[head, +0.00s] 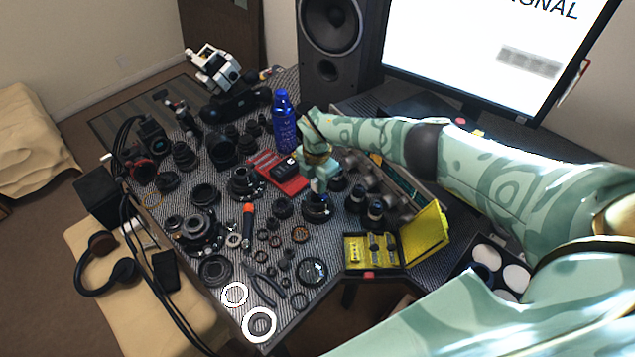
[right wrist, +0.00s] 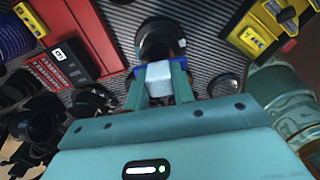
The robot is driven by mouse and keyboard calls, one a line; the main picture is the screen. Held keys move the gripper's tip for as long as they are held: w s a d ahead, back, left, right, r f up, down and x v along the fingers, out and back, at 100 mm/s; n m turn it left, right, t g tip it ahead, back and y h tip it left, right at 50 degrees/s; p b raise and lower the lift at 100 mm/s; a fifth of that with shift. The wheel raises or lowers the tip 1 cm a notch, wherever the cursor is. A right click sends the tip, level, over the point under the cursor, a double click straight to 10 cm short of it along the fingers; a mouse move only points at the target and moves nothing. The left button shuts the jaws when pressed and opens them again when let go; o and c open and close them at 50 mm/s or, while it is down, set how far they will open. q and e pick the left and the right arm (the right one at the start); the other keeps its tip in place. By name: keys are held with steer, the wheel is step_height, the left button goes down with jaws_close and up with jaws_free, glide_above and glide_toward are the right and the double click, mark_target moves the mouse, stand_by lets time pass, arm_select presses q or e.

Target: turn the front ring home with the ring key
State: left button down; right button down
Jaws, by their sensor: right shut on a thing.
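My right gripper (head: 318,188) points down over a dark lens barrel (head: 317,208) on the bench. In the right wrist view the gripper (right wrist: 160,88) is shut on a pale block with a blue part at its end, which I take for the ring key (right wrist: 159,72). The key's end is at the near edge of the round black lens (right wrist: 156,40). I cannot tell whether it sits in the front ring, which is hidden by the key and the fingers. My left gripper is not in view.
A red tray (head: 290,183) and a blue bottle (head: 284,125) stand left of and behind the gripper. An open yellow case (head: 425,238) lies at the right. Many lenses, rings and an orange-handled tool (head: 248,211) crowd the bench, leaving little free room.

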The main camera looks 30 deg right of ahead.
steer(key=shift+r, duration=0.5)
steer(key=shift+p, duration=0.3)
step_height(320, 180, up, 3)
steer(key=p, duration=0.2)
steer(key=shift+r+p, duration=0.1)
steer(key=shift+p, duration=0.25)
